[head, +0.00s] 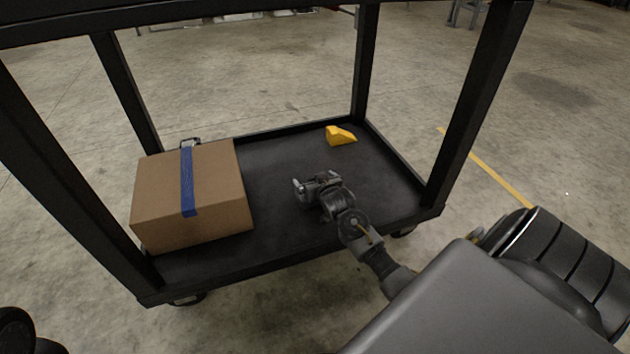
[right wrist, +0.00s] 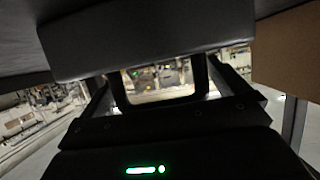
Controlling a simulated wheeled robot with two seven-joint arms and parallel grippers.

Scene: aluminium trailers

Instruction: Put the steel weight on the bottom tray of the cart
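The steel weight (right wrist: 150,42) is a dark grey block with a loop handle, filling the upper middle of the right wrist view, which looks upside down. The fingers of my right gripper (right wrist: 165,90) stand on both sides of the handle, with narrow light gaps between; they look open around it. In the head view my right gripper (head: 308,186) is low over the middle of the black bottom tray (head: 275,230) of the cart. There the weight is hard to tell from the gripper, and its contact with the tray is hidden. My left gripper is not in view.
A cardboard box (head: 215,185) with blue tape stands on the tray's left side. A yellow wedge-shaped thing (head: 340,136) lies near the tray's far edge. Black cart posts (head: 480,95) frame the opening. Bare tray lies right of my right gripper.

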